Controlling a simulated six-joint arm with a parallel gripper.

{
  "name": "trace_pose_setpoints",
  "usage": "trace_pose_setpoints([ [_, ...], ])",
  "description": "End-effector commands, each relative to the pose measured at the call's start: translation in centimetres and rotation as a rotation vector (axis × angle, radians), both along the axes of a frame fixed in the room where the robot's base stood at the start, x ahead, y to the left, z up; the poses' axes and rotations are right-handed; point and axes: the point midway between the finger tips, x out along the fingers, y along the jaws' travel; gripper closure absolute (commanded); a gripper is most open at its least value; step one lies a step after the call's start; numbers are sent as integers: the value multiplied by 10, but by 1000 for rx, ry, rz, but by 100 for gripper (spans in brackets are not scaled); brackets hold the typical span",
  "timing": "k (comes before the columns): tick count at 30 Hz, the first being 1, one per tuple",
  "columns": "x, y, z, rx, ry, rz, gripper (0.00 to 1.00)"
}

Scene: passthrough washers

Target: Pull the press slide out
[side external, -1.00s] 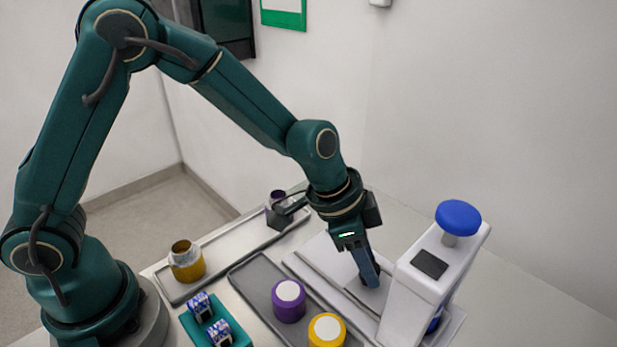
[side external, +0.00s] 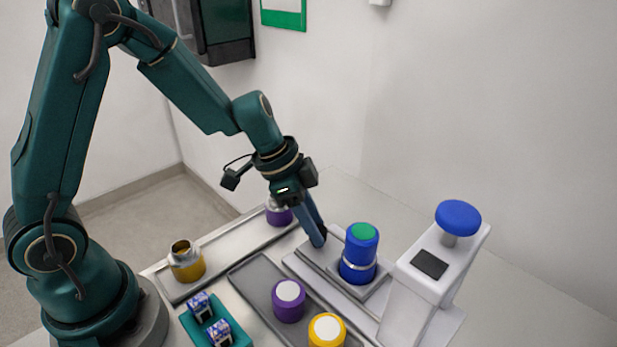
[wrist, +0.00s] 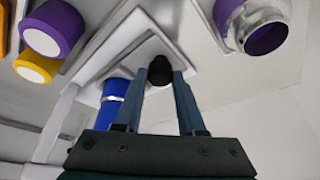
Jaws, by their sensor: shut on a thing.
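The white press (side external: 425,285) with a blue round knob (side external: 458,218) on top stands at the right. Its slide (side external: 375,290) is a pale grey plate drawn out to the left of the press. A blue canister (side external: 358,262) with a green top and a silver band stands upright on the slide, clear of the press; it also shows in the wrist view (wrist: 113,88). My gripper (side external: 319,242) is at the slide's outer end. In the wrist view, my gripper's fingers (wrist: 160,76) are shut on a dark knob (wrist: 160,68), the slide's handle.
A grey tray (side external: 252,282) holds a purple canister (side external: 289,300) and a yellow one (side external: 327,331). A long metal tray (side external: 228,248) behind holds an open yellow cup (side external: 187,262) and a purple cup (side external: 279,213). A teal holder (side external: 213,325) with small blue-white parts is in front.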

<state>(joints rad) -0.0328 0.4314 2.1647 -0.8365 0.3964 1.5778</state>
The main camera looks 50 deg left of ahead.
Motion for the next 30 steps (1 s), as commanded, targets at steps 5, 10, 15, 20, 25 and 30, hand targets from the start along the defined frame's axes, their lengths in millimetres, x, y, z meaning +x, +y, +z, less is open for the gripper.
trace_pose_setpoints([
  [5, 1, 5, -1, 13, -5, 9, 46],
  [10, 1, 4, -1, 10, -4, 7, 31],
  [15, 1, 3, 0, 8, -4, 6, 31],
  [20, 0, 5, 9, 4, -9, 6, 31],
  [25, -6, 12, 27, 10, -10, 8, 31],
  [30, -11, 16, 43, 8, -8, 8, 31],
])
